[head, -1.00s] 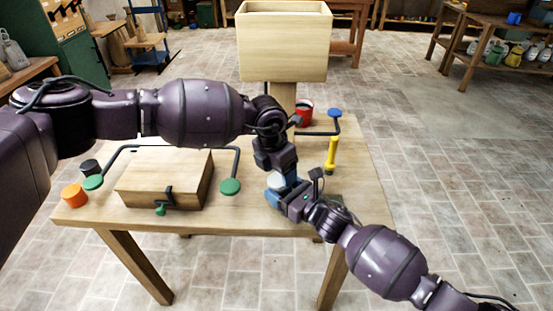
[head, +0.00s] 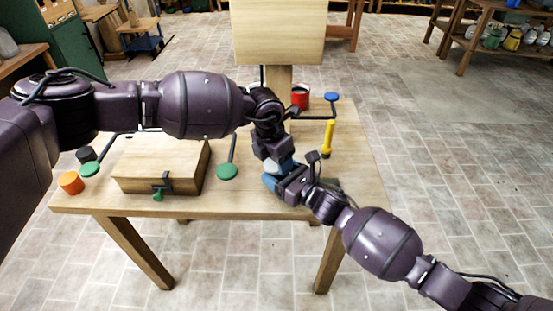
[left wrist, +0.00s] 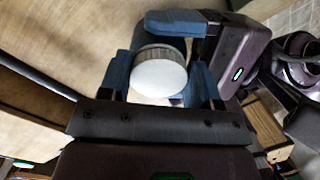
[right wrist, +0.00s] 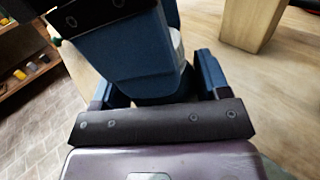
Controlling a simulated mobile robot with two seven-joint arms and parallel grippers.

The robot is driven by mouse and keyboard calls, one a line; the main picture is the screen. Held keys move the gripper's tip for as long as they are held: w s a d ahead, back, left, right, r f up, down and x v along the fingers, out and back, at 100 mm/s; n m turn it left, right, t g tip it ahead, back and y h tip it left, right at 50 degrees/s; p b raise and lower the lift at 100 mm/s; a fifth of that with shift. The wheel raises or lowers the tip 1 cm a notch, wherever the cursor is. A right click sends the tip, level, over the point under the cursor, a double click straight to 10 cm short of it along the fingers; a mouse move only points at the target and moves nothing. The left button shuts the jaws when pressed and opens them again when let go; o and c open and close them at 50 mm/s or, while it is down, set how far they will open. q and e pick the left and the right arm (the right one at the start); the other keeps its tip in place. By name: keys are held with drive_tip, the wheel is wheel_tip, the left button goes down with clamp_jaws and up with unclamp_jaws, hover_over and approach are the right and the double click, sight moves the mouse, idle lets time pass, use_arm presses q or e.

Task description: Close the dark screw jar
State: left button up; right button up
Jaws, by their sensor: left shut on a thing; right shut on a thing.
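The white round lid (left wrist: 158,78) with a ribbed rim sits between the blue fingers of my left gripper (left wrist: 160,62) in the left wrist view. In the head view my left gripper (head: 278,160) points down over the table, just above my right gripper (head: 277,178). My right gripper is shut around the dark screw jar (right wrist: 165,99), mostly hidden by its fingers in the right wrist view. The lid's pale edge (right wrist: 177,45) shows above it. The lid is at the jar's top; I cannot tell whether it is threaded on.
A wooden box (head: 160,165) with a green-ended latch stands left on the table (head: 350,190). A red can (head: 300,96), a yellow-handled tool (head: 328,138) and a raised wooden bin (head: 278,30) stand behind the grippers.

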use_arm(q)
drive_tip(key=m, duration=0.3)
drive_tip(key=shift+s+d, duration=0.2)
drive_tip(key=shift+s, duration=0.05)
drive_tip(key=o, duration=1)
drive_tip(key=shift+s+d, duration=0.1)
drive_tip(key=shift+a+r, duration=0.2)
drive_tip(key=shift+r, duration=0.95)
drive_tip(key=shift+a+r, duration=0.2)
drive_tip(key=shift+r, duration=0.95)
drive_tip(key=shift+a, duration=0.1)
drive_tip(key=shift+c, duration=0.2)
